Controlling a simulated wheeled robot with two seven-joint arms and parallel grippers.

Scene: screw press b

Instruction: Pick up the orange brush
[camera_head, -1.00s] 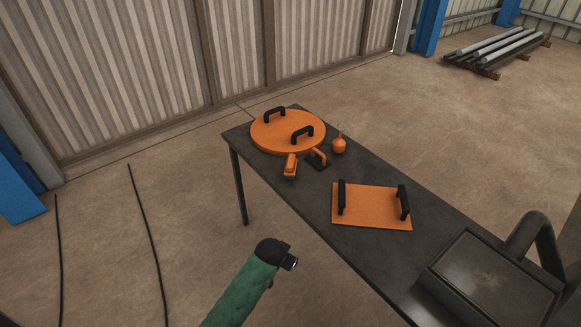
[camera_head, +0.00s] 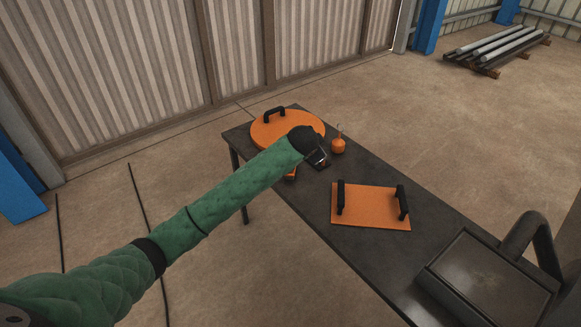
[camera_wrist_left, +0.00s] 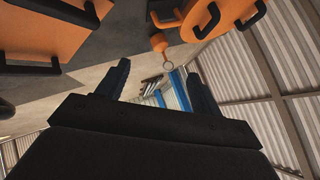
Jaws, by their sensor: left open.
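My left arm reaches in from the left over the table, with its gripper (camera_head: 318,159) above the spot between the round orange board and the orange bulb-shaped can. The gripper covers the small orange-handled, dark-based item, which looks like the brush, in the head view. In the left wrist view the two fingers of my left gripper (camera_wrist_left: 157,86) are apart with nothing between them. A dark and orange piece at the top edge there, perhaps the brush (camera_wrist_left: 163,20), is only partly seen. My right gripper is not in view.
The round orange board (camera_head: 271,131) with black handles is at the table's far end. The orange can (camera_head: 338,146) stands close right of my gripper. A rectangular orange board (camera_head: 365,208) with two handles lies nearer. A dark machine (camera_head: 490,280) stands at the near end.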

